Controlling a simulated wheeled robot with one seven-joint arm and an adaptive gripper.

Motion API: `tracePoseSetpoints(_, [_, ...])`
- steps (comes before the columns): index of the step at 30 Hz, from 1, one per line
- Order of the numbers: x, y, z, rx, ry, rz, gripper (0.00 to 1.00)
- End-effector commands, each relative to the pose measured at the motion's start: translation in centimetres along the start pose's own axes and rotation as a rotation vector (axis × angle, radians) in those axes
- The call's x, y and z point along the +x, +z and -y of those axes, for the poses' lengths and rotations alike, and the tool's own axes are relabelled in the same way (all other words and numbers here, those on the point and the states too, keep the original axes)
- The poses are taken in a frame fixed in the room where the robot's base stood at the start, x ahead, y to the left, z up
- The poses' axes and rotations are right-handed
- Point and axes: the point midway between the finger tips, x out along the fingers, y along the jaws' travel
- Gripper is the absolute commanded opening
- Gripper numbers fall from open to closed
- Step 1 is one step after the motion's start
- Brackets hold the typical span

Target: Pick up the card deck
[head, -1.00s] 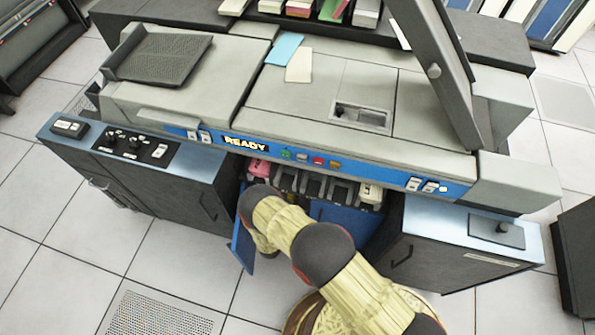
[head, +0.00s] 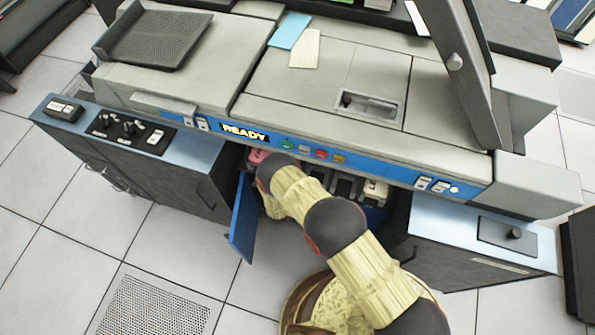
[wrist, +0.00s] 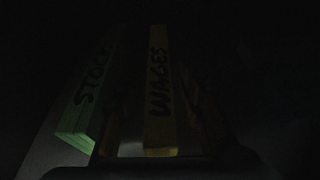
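The wrist view is very dark. In it, a yellow card deck (wrist: 160,90) marked WAGES stands upright on edge near the middle. A green card deck (wrist: 85,110) marked STOCK lies to its left, with a gap between them. In the head view, a pink card deck (head: 258,157) sits in the left pocket under the blue panel, and a cream deck (head: 376,189) sits in the right pocket. My arm reaches into the opening below the panel. It hides my gripper in the head view, and the fingers cannot be made out in the dark wrist view.
The grey machine (head: 300,85) has a blue panel reading READY. An open blue door (head: 244,218) hangs left of my arm. Cabinets flank the opening. A blue card (head: 290,30) and a cream card (head: 305,48) lie on top.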

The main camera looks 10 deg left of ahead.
Motion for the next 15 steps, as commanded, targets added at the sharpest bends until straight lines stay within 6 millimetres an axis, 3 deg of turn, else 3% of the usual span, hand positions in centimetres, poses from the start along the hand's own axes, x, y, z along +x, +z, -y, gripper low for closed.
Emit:
tracePoseSetpoints(3, [1.51,-0.25,0.09,0.002,-0.001,-0.001,0.39])
tracePoseSetpoints(10, [1.65,-0.02,0.04,0.000,0.000,-0.001,0.39])
tracePoseSetpoints(15, [1.63,-0.02,0.04,0.000,0.000,-0.001,0.30])
